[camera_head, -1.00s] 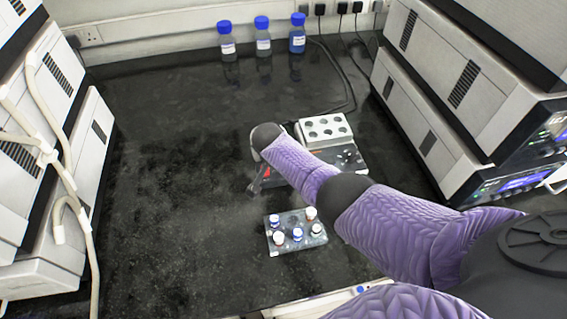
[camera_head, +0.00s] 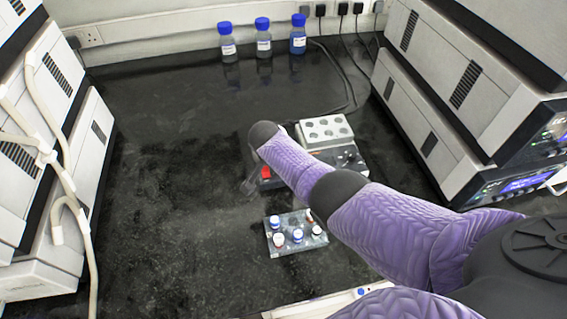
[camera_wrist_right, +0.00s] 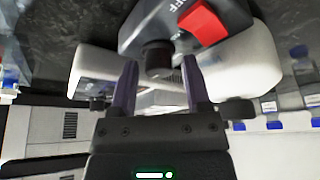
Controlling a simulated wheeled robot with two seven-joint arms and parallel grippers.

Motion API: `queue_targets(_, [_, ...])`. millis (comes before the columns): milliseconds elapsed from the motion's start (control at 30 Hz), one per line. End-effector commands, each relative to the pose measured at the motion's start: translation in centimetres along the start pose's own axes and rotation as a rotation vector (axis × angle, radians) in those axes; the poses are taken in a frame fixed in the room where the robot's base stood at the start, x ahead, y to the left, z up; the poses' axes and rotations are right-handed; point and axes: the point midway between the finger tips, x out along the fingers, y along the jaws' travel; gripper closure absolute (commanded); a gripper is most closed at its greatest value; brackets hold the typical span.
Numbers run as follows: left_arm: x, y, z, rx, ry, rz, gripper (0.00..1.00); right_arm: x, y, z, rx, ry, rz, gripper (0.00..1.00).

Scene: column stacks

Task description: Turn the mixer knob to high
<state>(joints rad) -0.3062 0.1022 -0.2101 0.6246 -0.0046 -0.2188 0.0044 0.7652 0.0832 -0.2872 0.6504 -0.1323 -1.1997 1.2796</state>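The mixer (camera_head: 318,159) is a grey and white device with a white block of round wells on top. Its red switch (camera_head: 265,172) shows beside my right arm, and also in the right wrist view (camera_wrist_right: 202,25) near lettering ending in "FF". In that view a dark round knob (camera_wrist_right: 157,60) lies between and just beyond the fingertips of my right gripper (camera_wrist_right: 160,64). The two fingers are apart, and I see no clear contact with the knob. My left gripper is out of view.
A small rack (camera_head: 296,246) of capped vials stands in front of the mixer. Three blue-capped bottles (camera_head: 263,38) stand at the back wall. Stacked instruments (camera_head: 450,90) rise at right and other white units (camera_head: 75,160) at left. The bench at centre-left is clear.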

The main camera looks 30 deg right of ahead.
Motion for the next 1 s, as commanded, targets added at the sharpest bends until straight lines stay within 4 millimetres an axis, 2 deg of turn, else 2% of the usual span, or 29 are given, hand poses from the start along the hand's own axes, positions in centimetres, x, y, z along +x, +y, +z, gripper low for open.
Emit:
queue_targets(300, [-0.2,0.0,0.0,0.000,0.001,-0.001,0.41,-0.2,0.0,0.0,-0.001,-0.002,0.001,0.29])
queue_targets(367, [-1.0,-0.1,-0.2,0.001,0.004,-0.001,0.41,-1.1,0.0,-0.1,-0.001,-0.002,-0.001,0.29])
queue_targets(533, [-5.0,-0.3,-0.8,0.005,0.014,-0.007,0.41,-6.0,-0.1,-0.4,0.000,0.000,-0.004,0.29])
queue_targets(700, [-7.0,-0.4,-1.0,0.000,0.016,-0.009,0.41,-9.2,0.0,-0.2,0.000,-0.001,-0.001,0.29])
queue_targets(800, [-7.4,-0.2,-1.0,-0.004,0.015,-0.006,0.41,-9.9,0.0,-0.1,0.000,-0.001,0.000,0.29])
queue_targets(1000, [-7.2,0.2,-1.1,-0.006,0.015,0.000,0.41,-9.8,0.0,0.1,-0.001,-0.001,0.002,0.29])
